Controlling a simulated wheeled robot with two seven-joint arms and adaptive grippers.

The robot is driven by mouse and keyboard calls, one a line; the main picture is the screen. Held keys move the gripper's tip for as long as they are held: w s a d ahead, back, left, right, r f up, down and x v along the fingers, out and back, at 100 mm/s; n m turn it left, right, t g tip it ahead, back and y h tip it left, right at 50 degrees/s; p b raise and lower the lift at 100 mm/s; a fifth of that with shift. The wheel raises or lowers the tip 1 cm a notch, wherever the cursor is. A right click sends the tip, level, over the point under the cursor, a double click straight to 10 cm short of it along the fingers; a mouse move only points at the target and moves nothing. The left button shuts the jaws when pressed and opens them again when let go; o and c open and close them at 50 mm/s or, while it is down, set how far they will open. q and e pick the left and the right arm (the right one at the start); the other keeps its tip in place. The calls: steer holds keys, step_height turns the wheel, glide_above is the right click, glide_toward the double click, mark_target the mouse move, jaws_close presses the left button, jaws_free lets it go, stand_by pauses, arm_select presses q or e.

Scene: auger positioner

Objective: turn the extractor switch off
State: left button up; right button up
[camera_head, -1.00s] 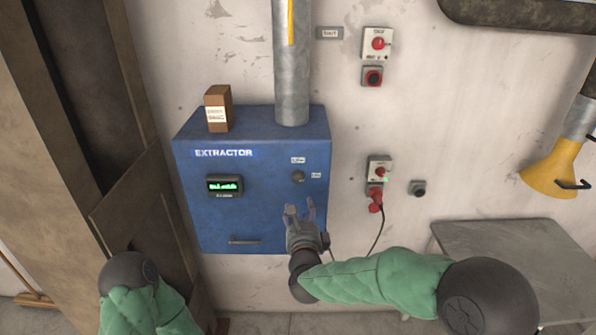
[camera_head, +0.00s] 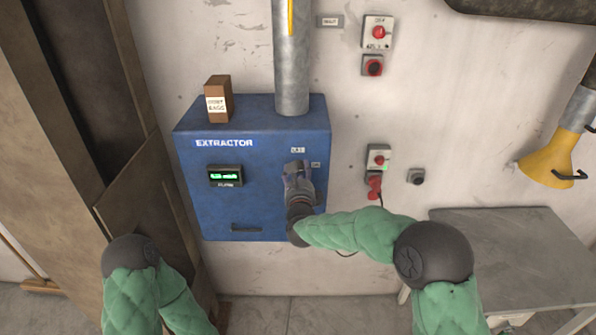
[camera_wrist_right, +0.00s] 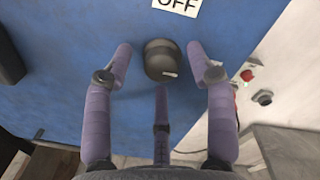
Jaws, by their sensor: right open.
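The blue extractor box (camera_head: 215,215) hangs on the wall, with a lit green display (camera_head: 225,176) on its front. Its dark round switch knob (camera_wrist_right: 161,60) shows in the right wrist view below a white OFF label (camera_wrist_right: 177,5), with a light mark on its lower right. In the head view the knob is hidden behind my right gripper (camera_head: 296,172). My right gripper, also in the wrist view (camera_wrist_right: 162,72), is open, with its purple fingers spread around the knob's sides and below it. I cannot tell if they touch it. My left gripper is not in view; only its arm shows.
A small brown box (camera_head: 218,98) stands on top of the extractor, beside a grey pipe (camera_head: 292,60). Red switches (camera_head: 378,158) and a plug are on the wall to the right. A grey table (camera_head: 510,255) stands lower right, and a brown cabinet is left.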

steer(key=shift+w, duration=0.2)
steer(key=c, duration=1.1)
steer(key=shift+r, duration=0.1)
steer(key=n+b, duration=0.3)
jaws_close()
steer(key=shift+a+n+g+h+p, duration=0.15)
steer(key=shift+n+h, duration=0.1)
steer(key=shift+n, duration=3.35)
steer(key=shift+d+n+g+h+p, duration=0.15)
steer(key=shift+n+h, duration=0.1)
steer(key=shift+n, duration=3.35)
steer(key=shift+a+f, duration=0.15)
steer(key=shift+f, duration=0.1)
